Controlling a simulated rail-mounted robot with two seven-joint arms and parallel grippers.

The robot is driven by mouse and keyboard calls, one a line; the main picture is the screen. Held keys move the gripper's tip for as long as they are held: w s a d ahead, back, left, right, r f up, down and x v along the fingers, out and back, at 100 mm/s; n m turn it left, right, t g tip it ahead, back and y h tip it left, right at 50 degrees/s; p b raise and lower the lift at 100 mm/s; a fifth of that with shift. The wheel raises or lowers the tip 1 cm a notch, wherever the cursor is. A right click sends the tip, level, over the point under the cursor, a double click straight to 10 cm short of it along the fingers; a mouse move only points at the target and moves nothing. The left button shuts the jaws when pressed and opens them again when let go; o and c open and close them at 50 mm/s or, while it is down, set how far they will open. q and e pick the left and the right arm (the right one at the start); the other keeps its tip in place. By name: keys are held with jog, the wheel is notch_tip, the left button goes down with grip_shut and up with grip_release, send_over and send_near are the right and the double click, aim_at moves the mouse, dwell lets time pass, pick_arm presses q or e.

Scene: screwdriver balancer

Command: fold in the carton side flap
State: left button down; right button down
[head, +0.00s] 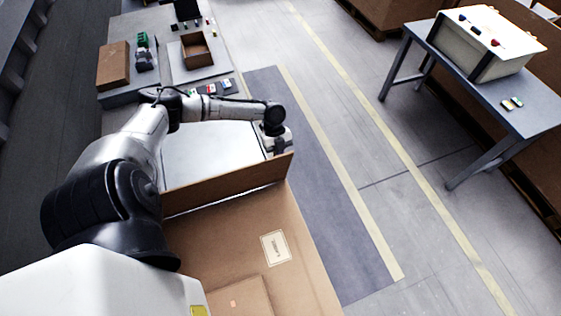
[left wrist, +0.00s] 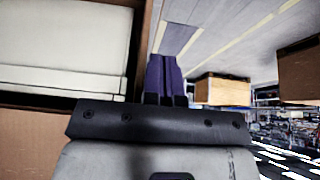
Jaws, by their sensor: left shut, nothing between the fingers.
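The brown carton (head: 320,290) fills the lower middle of the head view. A brown cardboard panel (head: 225,187) stands up along its near side, with a pale, flat-topped item (head: 205,150) behind it. My left arm reaches over this item from the left. My left gripper (head: 281,152) points down at the right end of the panel, its tips partly hidden. In the left wrist view its two dark purple fingers (left wrist: 165,78) are together and hold nothing. They are just right of a brown carton edge (left wrist: 143,45), with the pale item (left wrist: 65,45) left of it. My right gripper is not seen.
A label (head: 275,247) is on the nearer brown cardboard. A grey workbench (head: 218,72) with a small open box (head: 197,50) stands beyond. A blue-grey table (head: 535,118) with a cream case (head: 485,45) is at right. The floor between is clear.

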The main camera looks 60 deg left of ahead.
pick_arm(q)
jog(key=shift+s+f, duration=0.25)
jog(key=shift+f, duration=0.05)
jog(key=s, duration=0.1)
jog(key=s+p, duration=0.2)
jog(key=shift+s+a, duration=0.1)
jog(key=shift+a, duration=0.15)
dwell(0.3)
jog(key=shift+s+d+r+p, duration=0.1)
jog(key=shift+s+r+p, duration=0.05)
jog(key=shift+s+p, duration=0.45)
jog(key=shift+w, duration=0.1)
